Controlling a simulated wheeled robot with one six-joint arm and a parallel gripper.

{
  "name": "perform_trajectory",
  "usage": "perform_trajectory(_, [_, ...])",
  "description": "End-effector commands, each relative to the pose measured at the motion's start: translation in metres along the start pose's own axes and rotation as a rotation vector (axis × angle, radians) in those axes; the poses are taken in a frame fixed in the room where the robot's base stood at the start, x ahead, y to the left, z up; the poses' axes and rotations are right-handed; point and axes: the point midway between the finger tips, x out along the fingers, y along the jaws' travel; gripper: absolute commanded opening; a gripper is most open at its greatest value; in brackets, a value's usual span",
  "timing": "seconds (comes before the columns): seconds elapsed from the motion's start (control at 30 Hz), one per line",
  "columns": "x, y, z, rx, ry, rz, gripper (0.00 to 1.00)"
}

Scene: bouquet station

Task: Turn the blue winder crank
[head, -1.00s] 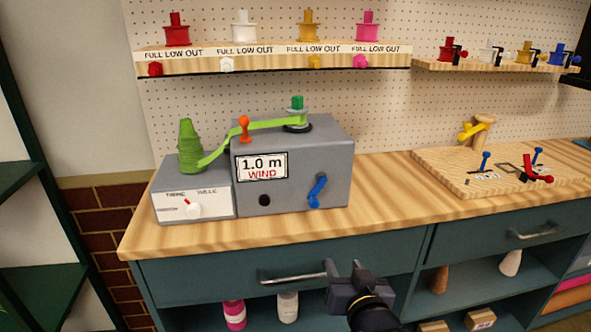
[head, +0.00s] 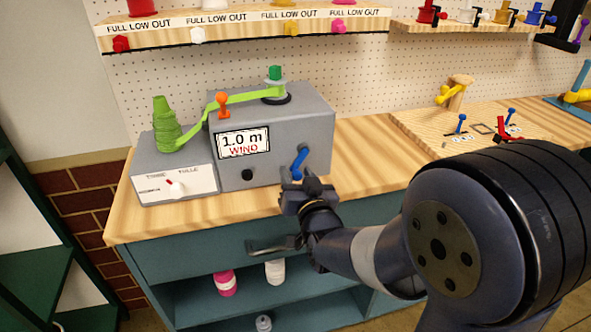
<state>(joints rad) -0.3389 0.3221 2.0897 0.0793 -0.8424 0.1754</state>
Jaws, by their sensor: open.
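The blue winder crank (head: 299,162) is on the front face of the grey winder box (head: 280,133), near its lower right. The crank slants, its upper end to the right. The box's display (head: 243,144) reads 1.0 m WIND. A green ribbon (head: 240,97) runs from a green cone spool (head: 165,125) past an orange post to a post on top of the box. My gripper (head: 305,183) is open and empty, just in front of and below the crank. Its tips overlap the crank's lower end in view, and I cannot tell whether they touch it.
A drawer handle (head: 270,246) sticks out below the counter. A wooden board (head: 430,135) with small levers lies to the right. The counter's front left is clear.

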Motion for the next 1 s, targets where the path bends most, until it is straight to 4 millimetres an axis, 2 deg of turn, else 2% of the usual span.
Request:
perform_trajectory(0.2, [0.016,0.000,0.000,0.000,0.000,0.000,0.43])
perform_trajectory(0.5, [0.017,0.000,0.000,0.000,0.000,0.000,0.43])
perform_trajectory(1.0, [0.017,0.000,0.000,0.000,0.000,-0.001,0.02])
